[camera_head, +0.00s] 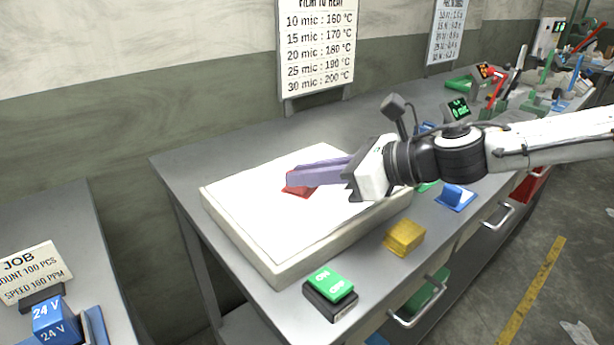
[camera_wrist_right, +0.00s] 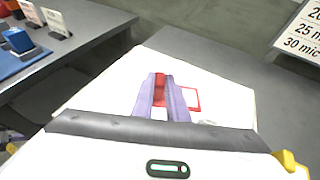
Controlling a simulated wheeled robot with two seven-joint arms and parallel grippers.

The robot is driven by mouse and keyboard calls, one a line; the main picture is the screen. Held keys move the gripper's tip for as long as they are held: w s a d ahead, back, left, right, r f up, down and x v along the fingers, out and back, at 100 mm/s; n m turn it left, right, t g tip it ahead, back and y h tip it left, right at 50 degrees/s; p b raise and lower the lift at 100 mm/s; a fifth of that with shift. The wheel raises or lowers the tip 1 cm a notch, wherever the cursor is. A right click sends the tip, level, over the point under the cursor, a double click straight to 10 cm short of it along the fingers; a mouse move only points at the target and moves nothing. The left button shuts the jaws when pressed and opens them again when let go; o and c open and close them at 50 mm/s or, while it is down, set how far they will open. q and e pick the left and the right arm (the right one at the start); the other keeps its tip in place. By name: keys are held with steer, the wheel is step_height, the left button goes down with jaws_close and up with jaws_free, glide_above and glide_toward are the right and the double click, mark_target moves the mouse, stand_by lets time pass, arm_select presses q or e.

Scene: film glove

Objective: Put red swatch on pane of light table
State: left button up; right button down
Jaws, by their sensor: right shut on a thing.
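The red swatch (camera_head: 299,188) is at the tips of my right gripper (camera_head: 292,180), over the white pane of the light table (camera_head: 262,215). My right gripper is shut on the swatch; in the right wrist view the red swatch (camera_wrist_right: 160,88) shows between the two purple fingers. Whether the swatch touches the pane cannot be told. A red outline (camera_wrist_right: 190,99) shows on the pane just right of the fingers in the right wrist view. The gripper hides part of the swatch and pane in the head view. My left gripper is not in view.
A yellow block (camera_head: 404,236), a green ON/OFF switch (camera_head: 330,284) and a blue piece (camera_head: 456,197) stand on the bench to the right and front of the light table. A wall sign (camera_head: 318,45) hangs behind. The pane's left and front are clear.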

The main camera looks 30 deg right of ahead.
steer(key=shift+f, duration=0.2)
steer(key=c, duration=1.7)
jaws_free()
steer(key=shift+c, duration=0.2)
steer(key=shift+r, duration=0.1)
